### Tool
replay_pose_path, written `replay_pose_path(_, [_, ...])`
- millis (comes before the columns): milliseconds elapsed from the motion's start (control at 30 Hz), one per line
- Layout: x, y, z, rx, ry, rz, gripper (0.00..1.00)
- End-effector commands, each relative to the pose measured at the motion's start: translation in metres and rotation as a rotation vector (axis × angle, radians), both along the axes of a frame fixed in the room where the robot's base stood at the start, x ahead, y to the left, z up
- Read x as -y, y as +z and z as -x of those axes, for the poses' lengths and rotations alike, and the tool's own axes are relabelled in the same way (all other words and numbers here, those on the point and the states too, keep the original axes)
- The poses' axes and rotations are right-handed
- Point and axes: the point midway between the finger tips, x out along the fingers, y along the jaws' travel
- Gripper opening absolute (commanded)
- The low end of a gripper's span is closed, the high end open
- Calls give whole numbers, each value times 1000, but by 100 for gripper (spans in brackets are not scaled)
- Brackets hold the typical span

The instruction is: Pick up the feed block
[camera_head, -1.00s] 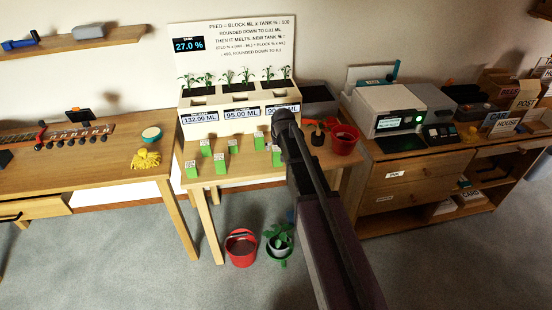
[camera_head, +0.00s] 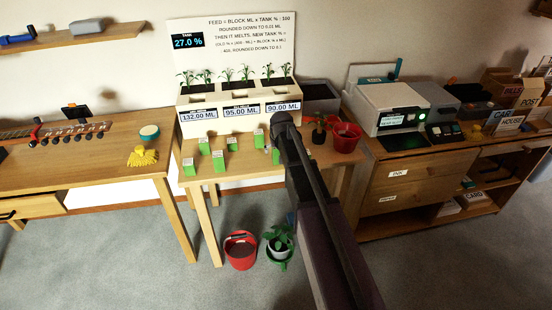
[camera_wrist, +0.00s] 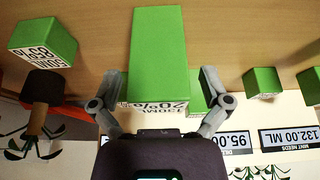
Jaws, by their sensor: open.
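Several green feed blocks with white printed labels stand on the wooden table in the head view, such as one at the front left (camera_head: 192,167) and one beside it (camera_head: 219,160). In the wrist view a large green feed block (camera_wrist: 158,50) lies between the fingers of my gripper (camera_wrist: 160,78); its label appears to read 20%. The fingers are spread, one on each side of it, with no clear contact visible. Another green block shows partly behind it (camera_wrist: 195,92). A block reading 85% (camera_wrist: 42,42) is at the left. In the head view my arm hides the gripper.
The planter (camera_head: 235,116) with ML displays stands behind the blocks. A small potted plant (camera_head: 319,132) and a red pot (camera_head: 346,138) are right of my arm. A red bucket (camera_head: 240,250) stands on the floor.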

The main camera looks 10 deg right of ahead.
Motion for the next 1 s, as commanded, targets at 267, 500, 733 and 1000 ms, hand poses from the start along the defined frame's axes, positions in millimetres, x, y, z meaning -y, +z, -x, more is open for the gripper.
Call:
replay_pose_path(267, [0, -3, -1, 0, 0, 0, 97])
replay_pose_path(500, [0, -3, -1, 0, 0, 0, 97])
replay_pose_path(733, [0, -3, -1, 0, 0, 0, 79])
replay_pose_path(1000, [0, -3, -1, 0, 0, 0, 3])
